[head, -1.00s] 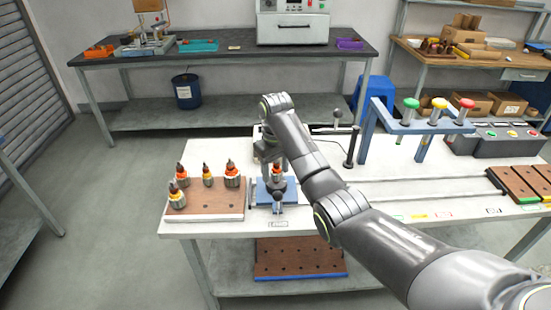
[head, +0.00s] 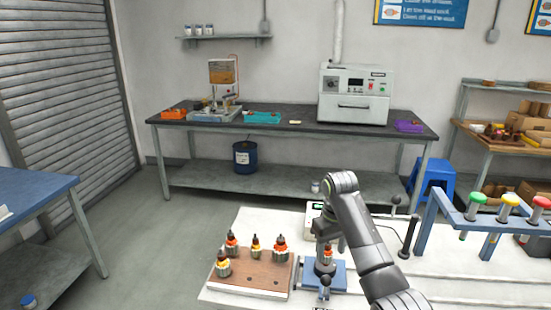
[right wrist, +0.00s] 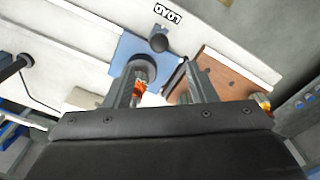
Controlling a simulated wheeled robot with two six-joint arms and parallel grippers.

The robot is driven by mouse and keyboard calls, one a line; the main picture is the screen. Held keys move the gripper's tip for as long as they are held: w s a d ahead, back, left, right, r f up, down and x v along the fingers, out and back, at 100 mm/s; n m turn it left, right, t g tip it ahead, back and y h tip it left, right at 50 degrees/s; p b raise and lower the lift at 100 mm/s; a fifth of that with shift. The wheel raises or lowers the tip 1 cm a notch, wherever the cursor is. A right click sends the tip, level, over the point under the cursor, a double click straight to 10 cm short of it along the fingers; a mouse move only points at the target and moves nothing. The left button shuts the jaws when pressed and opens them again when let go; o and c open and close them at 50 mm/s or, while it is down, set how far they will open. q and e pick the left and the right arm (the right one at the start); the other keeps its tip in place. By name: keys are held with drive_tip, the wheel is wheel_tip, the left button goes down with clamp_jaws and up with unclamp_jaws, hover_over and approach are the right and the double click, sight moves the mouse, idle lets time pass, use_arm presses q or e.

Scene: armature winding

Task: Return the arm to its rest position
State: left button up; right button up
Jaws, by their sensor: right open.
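My right gripper (head: 322,236) points down over the blue loading fixture (head: 339,278) on the white table. An armature with an orange and copper winding (head: 328,253) stands upright at this fixture, partly hidden by my gripper. In the right wrist view my open fingers (right wrist: 162,95) show above the fixture (right wrist: 130,48), and the orange winding (right wrist: 139,88) shows beside the left finger. I cannot tell whether they touch. My left gripper is not in view.
A brown board (head: 250,279) with several armatures stands left of the fixture. A blue frame with coloured buttons (head: 478,198) and a black post (head: 408,237) stand to the right. A back bench (head: 285,127) carries a white oven (head: 354,95).

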drive_tip(key=s+d+f+m+t, duration=0.1)
drive_tip(key=s+d+f, duration=0.3)
drive_tip(key=s+f, duration=0.45)
drive_tip(key=s+d+f+m+t, duration=0.1)
drive_tip(key=s+d+f, duration=0.2)
drive_tip(key=s+f, duration=0.55)
drive_tip(key=s+d+r+m+t+h, duration=0.1)
drive_tip(key=s+d+r, duration=0.1)
drive_tip(key=s, duration=1.1)
drive_tip(key=s+d+r+m+t+h, duration=0.1)
drive_tip(key=s+d, duration=0.2)
drive_tip(key=s, duration=1)
wheel_tip(320, 180, down, 24)
drive_tip(key=d+g, duration=0.1)
drive_tip(key=g, duration=0.1)
drive_tip(key=s+a+f+g+y, duration=0.1)
drive_tip(key=s+f, duration=1.3)
drive_tip(key=f, duration=0.2)
drive_tip(key=shift+s+f, duration=0.15)
drive_tip(key=shift+s, duration=0.15)
